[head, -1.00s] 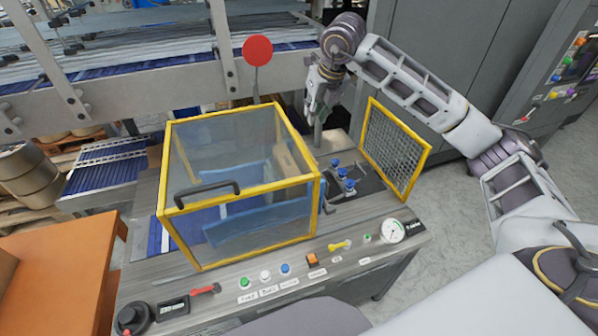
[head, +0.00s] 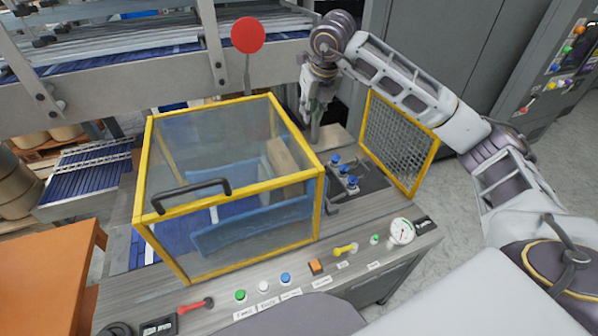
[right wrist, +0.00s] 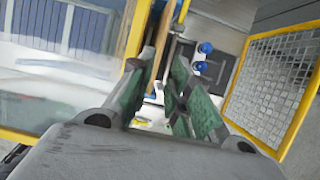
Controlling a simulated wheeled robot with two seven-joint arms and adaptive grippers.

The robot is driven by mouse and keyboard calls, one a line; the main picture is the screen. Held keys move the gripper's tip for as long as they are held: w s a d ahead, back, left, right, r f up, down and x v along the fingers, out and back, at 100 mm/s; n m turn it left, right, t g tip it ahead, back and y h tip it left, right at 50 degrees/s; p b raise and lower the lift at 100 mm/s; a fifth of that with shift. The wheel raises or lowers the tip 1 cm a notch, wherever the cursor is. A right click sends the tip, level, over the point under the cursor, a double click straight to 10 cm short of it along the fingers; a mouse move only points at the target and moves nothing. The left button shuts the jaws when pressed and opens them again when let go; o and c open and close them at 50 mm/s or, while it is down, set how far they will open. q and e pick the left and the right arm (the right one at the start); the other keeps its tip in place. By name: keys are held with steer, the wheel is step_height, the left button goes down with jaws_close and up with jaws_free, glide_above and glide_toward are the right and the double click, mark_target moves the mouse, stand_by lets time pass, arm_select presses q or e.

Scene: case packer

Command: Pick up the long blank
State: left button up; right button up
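My right gripper (head: 314,108) hangs fingers-down behind the back right corner of the yellow-framed clear guard. In the right wrist view, its two green-padded fingers (right wrist: 163,68) stand apart, with a narrow gap between the tips. A thin brown strip shows beyond that gap, beside a yellow frame post; I cannot tell whether it is the long blank or whether the fingers touch it. A tan board-like piece (head: 284,163) shows through the guard (head: 229,260), near its right side. I cannot identify the long blank for certain. My left gripper is out of view.
A yellow-framed mesh panel (head: 397,140) stands right of the gripper. Blue-capped fittings (head: 345,174) sit between it and the guard. A red disc (head: 248,35) on a stalk rises behind the guard. An orange table (head: 45,265) is at left; grey cabinets stand at right.

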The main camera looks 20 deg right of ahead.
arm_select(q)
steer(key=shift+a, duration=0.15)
arm_select(e)
steer(key=shift+s+r, duration=0.1)
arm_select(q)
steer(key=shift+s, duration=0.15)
arm_select(e)
steer(key=x, duration=0.7)
steer(key=shift+f+p, duration=0.3)
steer(key=shift+p, duration=0.05)
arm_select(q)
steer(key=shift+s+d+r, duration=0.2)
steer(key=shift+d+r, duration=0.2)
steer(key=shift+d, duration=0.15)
arm_select(e)
steer(key=shift+w+f, duration=0.4)
steer(key=shift+f, duration=0.05)
steer(key=shift+f, duration=0.1)
